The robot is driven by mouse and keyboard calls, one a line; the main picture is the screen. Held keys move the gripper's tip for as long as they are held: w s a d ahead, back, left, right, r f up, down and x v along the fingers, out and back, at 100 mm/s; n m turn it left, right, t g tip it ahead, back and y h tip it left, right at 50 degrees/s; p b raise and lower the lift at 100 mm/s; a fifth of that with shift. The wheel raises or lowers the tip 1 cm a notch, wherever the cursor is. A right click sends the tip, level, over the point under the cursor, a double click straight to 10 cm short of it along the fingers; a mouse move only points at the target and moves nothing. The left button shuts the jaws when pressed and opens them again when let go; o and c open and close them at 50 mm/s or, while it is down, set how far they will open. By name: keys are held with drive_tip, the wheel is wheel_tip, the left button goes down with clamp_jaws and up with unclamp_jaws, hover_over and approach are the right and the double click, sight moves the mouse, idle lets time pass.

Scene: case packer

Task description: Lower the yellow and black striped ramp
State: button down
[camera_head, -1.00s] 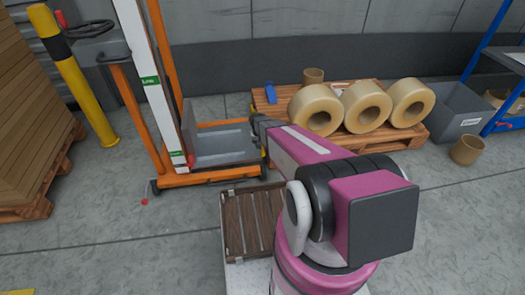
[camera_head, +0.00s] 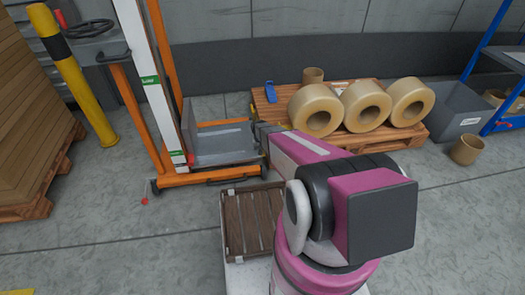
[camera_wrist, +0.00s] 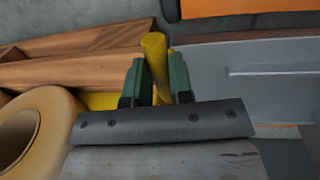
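No whole striped ramp is clear in either view. In the wrist view, a yellow bar (camera_wrist: 154,50) with a rounded end stands between the two green fingers of my gripper (camera_wrist: 160,82). The fingers are close together, one on each side, and appear shut on it. A flat yellow piece (camera_wrist: 101,101) shows low on the left behind the gripper. In the head view, my gripper is at the dark far end of my arm, between the orange lift and the pallet. A small yellow bit (camera_head: 253,109) shows there. My arm hides the rest.
An orange lift (camera_head: 200,179) with a grey platform stands left of my gripper. A wooden pallet (camera_head: 405,141) with several tape rolls (camera_head: 315,97) is on the right. A yellow bollard with a black band (camera_head: 82,95) stands far left. Open floor lies in front of the lift.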

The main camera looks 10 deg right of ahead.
drive_tip(key=d+f+y, duration=0.9)
drive_tip(key=d+y, duration=0.2)
drive_tip(key=y, duration=0.3)
drive_tip(key=shift+d+f, duration=0.35)
idle(0.5)
drive_tip(key=shift+f, duration=0.25)
drive_tip(key=c, duration=1)
unclamp_jaws()
drive_tip(key=shift+r, duration=0.1)
drive_tip(key=shift+r, duration=0.1)
